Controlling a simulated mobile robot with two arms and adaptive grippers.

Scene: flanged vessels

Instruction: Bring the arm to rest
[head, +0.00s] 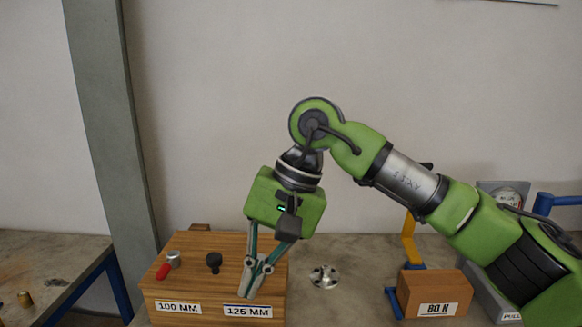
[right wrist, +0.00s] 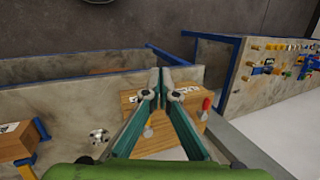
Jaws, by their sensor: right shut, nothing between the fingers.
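My right gripper (head: 250,286) hangs pointing down in front of a wooden box (head: 205,252) in the head view. Its fingers are together with nothing between them. In the right wrist view the closed fingertips (right wrist: 164,76) meet near the middle, and the wooden box (right wrist: 158,140) shows behind and between the fingers. My right arm reaches in from the right, bent at a raised joint. The fingers hide part of the box's right side. I cannot tell whether the tips touch the box. My left gripper is not in view.
A red-handled metal plug gauge (head: 168,264) and a black knob (head: 213,261) are on the box. A round metal flange (head: 324,276) lies right of it. A block labelled 80 N (head: 434,291) stands farther right. A second table (head: 50,262) is at left, beyond a gap.

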